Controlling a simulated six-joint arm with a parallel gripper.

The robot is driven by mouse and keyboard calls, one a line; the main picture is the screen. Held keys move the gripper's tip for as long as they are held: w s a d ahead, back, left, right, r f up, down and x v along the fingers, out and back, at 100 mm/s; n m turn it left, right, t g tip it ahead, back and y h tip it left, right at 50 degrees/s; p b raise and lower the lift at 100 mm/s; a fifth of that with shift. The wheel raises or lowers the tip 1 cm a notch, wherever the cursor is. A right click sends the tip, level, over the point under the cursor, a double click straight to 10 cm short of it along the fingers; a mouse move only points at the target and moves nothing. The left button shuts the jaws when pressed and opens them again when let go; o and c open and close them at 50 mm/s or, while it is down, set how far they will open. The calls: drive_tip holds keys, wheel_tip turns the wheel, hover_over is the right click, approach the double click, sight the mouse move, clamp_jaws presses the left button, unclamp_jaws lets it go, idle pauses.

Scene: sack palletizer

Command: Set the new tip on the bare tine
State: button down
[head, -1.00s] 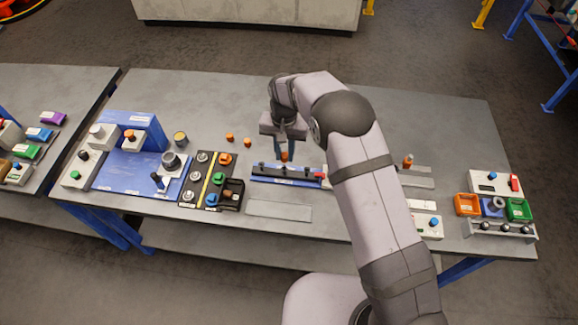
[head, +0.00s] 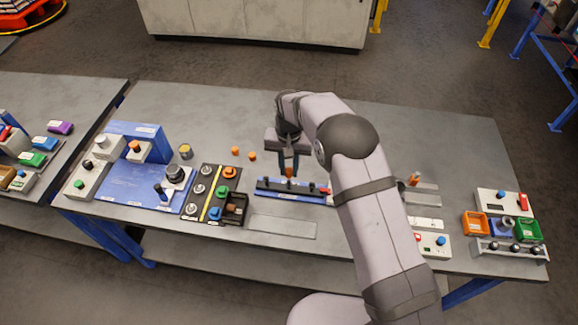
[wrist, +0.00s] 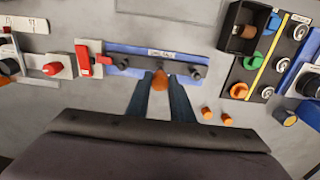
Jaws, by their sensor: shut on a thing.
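My gripper (head: 289,172) is shut on a small orange tip (wrist: 160,81), which shows between the two blue fingers in the wrist view. It is over the middle of a black bar with short dark posts on a blue base (wrist: 142,50). This fixture also shows in the head view (head: 272,194), with a red clamp (wrist: 83,61) at one end. One dark post (wrist: 122,63) shows on each side of the held tip. The tip and fingers hide the spot beneath, so I cannot tell whether the tip touches a tine.
Two loose orange pieces (head: 235,151) lie behind the fixture. A black tray with coloured parts (head: 203,193) stands to its left. Another orange piece (head: 414,178) stands at the right beyond my arm. A flat grey plate (head: 282,227) lies in front.

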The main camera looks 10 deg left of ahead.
sight(289, 181)
drive_tip(key=shift+f+b, duration=0.65)
drive_tip(key=shift+f, duration=0.65)
drive_tip(key=shift+f+b, duration=0.95)
drive_tip(key=shift+f, duration=0.3)
idle(2.1)
drive_tip(key=c, duration=1.5)
unclamp_jaws()
drive_tip(key=shift+r, duration=0.2)
drive_tip(key=shift+r+p, duration=2.55)
drive_tip(key=shift+r, duration=1.3)
